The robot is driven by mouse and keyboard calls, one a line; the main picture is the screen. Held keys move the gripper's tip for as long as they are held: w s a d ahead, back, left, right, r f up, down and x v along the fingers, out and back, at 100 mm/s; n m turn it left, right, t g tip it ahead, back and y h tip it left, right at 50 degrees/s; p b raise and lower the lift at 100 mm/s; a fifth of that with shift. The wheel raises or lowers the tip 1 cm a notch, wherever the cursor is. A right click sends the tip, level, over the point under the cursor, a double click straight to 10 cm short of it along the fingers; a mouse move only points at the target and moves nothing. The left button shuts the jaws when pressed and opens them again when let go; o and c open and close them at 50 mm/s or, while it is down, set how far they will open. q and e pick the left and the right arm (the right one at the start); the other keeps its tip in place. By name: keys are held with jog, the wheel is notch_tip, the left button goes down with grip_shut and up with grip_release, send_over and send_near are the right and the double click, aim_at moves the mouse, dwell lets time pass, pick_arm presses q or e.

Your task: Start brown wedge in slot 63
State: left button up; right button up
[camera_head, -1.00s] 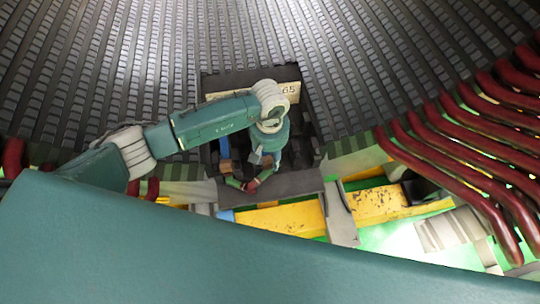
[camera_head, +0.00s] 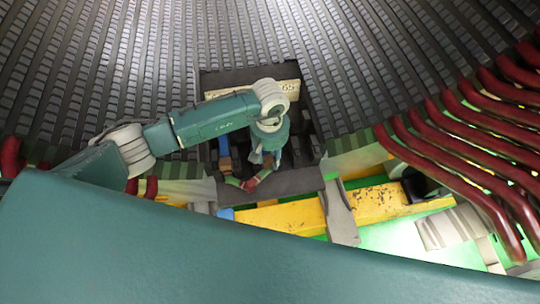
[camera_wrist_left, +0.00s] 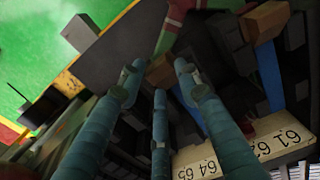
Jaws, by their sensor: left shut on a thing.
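My left gripper (camera_head: 265,158) reaches down into the dark recess of the stator, below the number plate (camera_head: 285,90). In the left wrist view its fingers (camera_wrist_left: 158,72) are closed around a small brown piece that looks like the brown wedge (camera_wrist_left: 160,70); the fingers hide much of it. A green and red bar end (camera_wrist_left: 168,35) lies just beyond the fingertips. The number plate in the wrist view (camera_wrist_left: 200,160) reads 61, 62, 64 and 65; a finger covers the place between 62 and 64. The slot mouth is too dark to tell contact. My right gripper is not in view.
Dark red coil ends (camera_head: 470,160) curve along the right. A yellow beam (camera_head: 375,203) and a grey bracket (camera_head: 340,212) lie in front of the recess.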

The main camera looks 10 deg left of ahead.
aim_at(266, 158)
pick_arm(q)
jog(key=shift+w+a+f, duration=0.1)
jog(key=shift+a+f, duration=0.05)
jog(key=shift+a, duration=0.25)
jog(key=shift+w+a+b, duration=0.15)
jog(key=shift+b, duration=0.2)
jog(key=o, duration=1.2)
jog(key=shift+r, duration=4.05)
